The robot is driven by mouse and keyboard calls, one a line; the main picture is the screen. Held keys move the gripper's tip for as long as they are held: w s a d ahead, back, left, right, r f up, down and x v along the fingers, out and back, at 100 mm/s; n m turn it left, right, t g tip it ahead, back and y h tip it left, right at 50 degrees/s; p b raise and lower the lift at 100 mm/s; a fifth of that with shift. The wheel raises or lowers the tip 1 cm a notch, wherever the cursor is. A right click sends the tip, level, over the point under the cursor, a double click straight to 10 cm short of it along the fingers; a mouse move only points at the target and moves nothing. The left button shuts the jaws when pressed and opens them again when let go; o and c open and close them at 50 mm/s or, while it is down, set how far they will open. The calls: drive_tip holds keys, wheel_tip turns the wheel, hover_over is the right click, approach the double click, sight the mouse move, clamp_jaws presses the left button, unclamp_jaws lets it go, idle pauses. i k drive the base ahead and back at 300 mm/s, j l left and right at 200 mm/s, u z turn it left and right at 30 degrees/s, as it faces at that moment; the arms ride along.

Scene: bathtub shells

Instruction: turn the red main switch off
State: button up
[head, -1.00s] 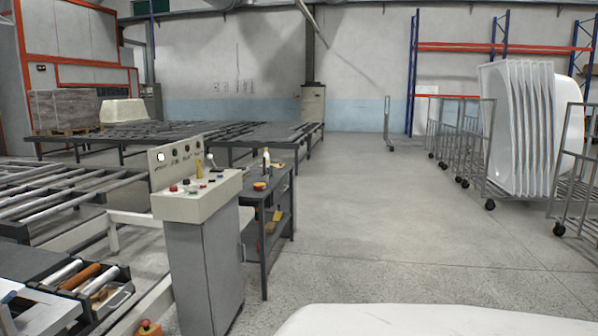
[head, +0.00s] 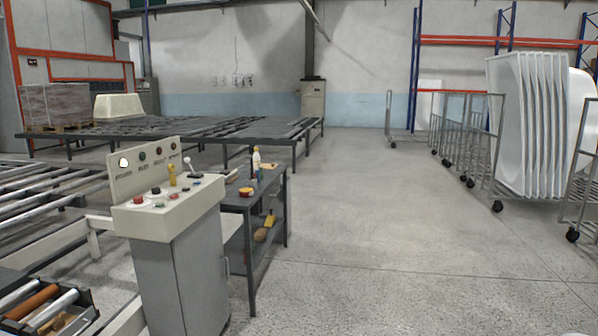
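The control console (head: 180,230) stands at the left of the head view, a grey cabinet with a cream sloped top and a raised back panel. The back panel (head: 150,163) carries a lit white lamp (head: 123,162) and several dark coloured lamps above small labels. On the top sit a red knob or button (head: 138,200), a yellow upright part (head: 172,174), a lever with a pale ball (head: 188,161) and several small buttons. I cannot tell which red control is the main switch, or its position. My gripper is not in view.
A dark workbench (head: 262,190) with bottles and small items stands right behind the console. Roller conveyors (head: 40,190) run along the left. Wheeled racks with white tub shells (head: 535,125) line the right. The floor (head: 380,220) in the middle is clear.

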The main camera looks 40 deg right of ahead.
sight(137, 200)
drive_tip(key=i+l+z, duration=0.55)
drive_tip(key=i+l, duration=0.45)
drive_tip(key=i, duration=0.15)
drive_tip(key=i+l+z, duration=0.1)
drive_tip(key=i+l, duration=0.5)
drive_tip(key=i, duration=0.3)
drive_tip(key=i+l, duration=0.3)
drive_tip(key=i, duration=0.15)
drive_tip(key=u, duration=1.4)
